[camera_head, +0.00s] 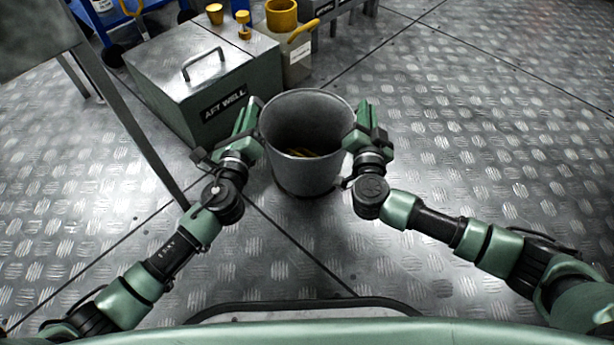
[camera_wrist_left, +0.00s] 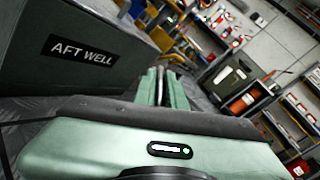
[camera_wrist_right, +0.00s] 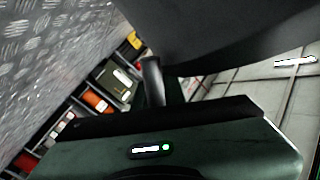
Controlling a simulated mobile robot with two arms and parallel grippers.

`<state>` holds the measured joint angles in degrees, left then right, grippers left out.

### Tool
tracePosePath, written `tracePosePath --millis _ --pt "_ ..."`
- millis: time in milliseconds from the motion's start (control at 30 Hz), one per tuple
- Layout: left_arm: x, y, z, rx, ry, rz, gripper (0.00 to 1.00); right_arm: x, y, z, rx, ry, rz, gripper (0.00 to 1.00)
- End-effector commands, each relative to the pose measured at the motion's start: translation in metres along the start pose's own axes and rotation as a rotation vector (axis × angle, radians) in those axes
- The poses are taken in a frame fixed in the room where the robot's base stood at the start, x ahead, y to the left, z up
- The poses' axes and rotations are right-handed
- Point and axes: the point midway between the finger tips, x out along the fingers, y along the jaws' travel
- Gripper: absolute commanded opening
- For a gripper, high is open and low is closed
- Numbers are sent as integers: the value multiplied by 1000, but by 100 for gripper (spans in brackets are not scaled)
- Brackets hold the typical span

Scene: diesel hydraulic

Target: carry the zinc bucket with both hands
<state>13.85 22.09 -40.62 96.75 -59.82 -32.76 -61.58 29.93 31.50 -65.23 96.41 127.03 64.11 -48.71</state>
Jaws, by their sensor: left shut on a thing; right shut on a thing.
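The zinc bucket (camera_head: 306,174) is grey, open-topped and upright in the middle of the head view, with something brownish lying at its bottom. My left gripper (camera_head: 254,117) is shut at the left side of its rim; the left wrist view shows its fingers (camera_wrist_left: 160,85) close together. My right gripper (camera_head: 362,120) is shut at the right side of the rim, where part of the bucket's handle seems to be. In the right wrist view a dark curved body, likely the bucket (camera_wrist_right: 225,30), fills the top. I cannot tell whether the bucket is clear of the floor.
A grey-green box labelled AFT WELL (camera_head: 190,75) stands close behind and left of the bucket. Yellow containers (camera_head: 282,15) and a beige can (camera_head: 292,60) are behind it. A dark post (camera_head: 130,120) stands at left. The tread-plate floor (camera_head: 490,130) to the right is clear.

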Motion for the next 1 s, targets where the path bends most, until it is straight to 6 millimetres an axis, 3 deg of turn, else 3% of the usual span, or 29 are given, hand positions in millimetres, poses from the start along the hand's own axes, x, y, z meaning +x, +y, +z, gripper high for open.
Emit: tracePosePath --millis 33,100,133,567,1000 --pt "1 6 -2 5 -8 5 0 2 6 2 -4 10 4 0" --pt "1 5 -1 5 -5 7 25 1 5 1 -5 6 6 25" --pt "1 5 -1 4 -4 6 33 1 5 1 -5 5 6 33" --pt "-8 3 -3 1 0 2 33 0 2 2 -1 1 1 33" --pt "-94 4 -3 2 1 4 33 0 2 3 0 0 0 33"
